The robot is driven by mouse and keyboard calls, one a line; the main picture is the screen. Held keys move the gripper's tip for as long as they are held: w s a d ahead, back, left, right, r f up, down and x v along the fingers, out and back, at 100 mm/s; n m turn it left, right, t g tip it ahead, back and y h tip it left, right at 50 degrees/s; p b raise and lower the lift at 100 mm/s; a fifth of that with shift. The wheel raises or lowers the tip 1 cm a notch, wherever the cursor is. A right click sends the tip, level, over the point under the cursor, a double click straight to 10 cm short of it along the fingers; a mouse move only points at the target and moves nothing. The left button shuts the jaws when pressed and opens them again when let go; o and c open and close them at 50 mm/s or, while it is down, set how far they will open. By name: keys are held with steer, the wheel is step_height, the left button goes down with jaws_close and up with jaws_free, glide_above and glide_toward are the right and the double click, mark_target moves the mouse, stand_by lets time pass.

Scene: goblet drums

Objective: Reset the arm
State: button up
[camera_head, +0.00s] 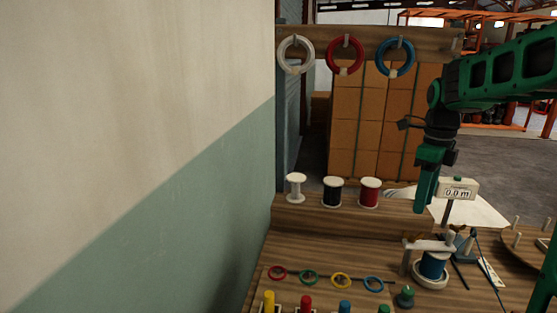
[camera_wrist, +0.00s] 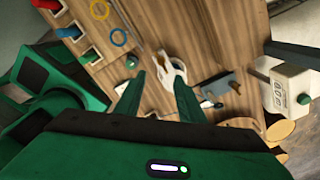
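My arm (camera_head: 500,75) reaches in from the right in the head view, bent, with my gripper (camera_head: 425,198) pointing down above the wooden bench. In the head view the fingers overlap, so the gap does not show. In the wrist view my gripper (camera_wrist: 159,82) has its two green fingers apart with nothing held between them. A blue spool on a white stand (camera_head: 433,265) is below my gripper in the head view.
White, dark and red spools (camera_head: 369,193) stand on the bench's raised back step. White, red and blue rings (camera_head: 396,58) hang on a rail above. A box reading 0.0 m (camera_head: 457,188) stands close right of my gripper. Small coloured rings (camera_head: 341,281) lie in front. A wall (camera_head: 150,150) fills the left.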

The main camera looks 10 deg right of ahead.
steer(key=s+a+f+n, duration=0.1)
steer(key=s+f+n, duration=0.3)
steer(key=s+n, duration=0.7)
steer(key=s+a+f+n, duration=0.1)
steer(key=s+f+n, duration=0.4)
steer(key=s+n, duration=0.6)
steer(key=s, duration=0.5)
steer(key=shift+a+f, duration=0.15)
steer(key=shift+s, duration=0.1)
